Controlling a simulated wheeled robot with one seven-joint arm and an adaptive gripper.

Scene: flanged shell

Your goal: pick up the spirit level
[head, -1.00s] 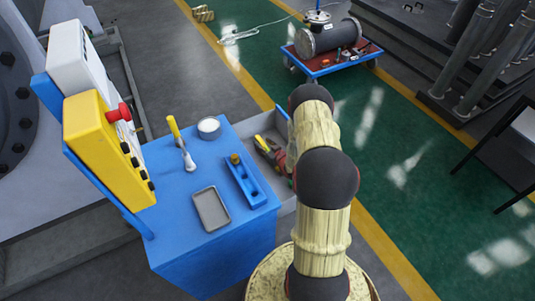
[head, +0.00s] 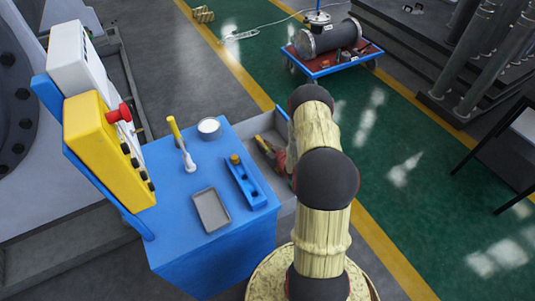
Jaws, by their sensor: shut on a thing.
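No thing in the head view shows clearly as the spirit level.
The blue cart top (head: 180,222) also bears a grey tray (head: 211,210), a round white-topped tin (head: 209,127) and a yellow-handled tool (head: 180,140). A yellow control box (head: 105,150) stands at its left. Green floor (head: 400,190) to the right is open.

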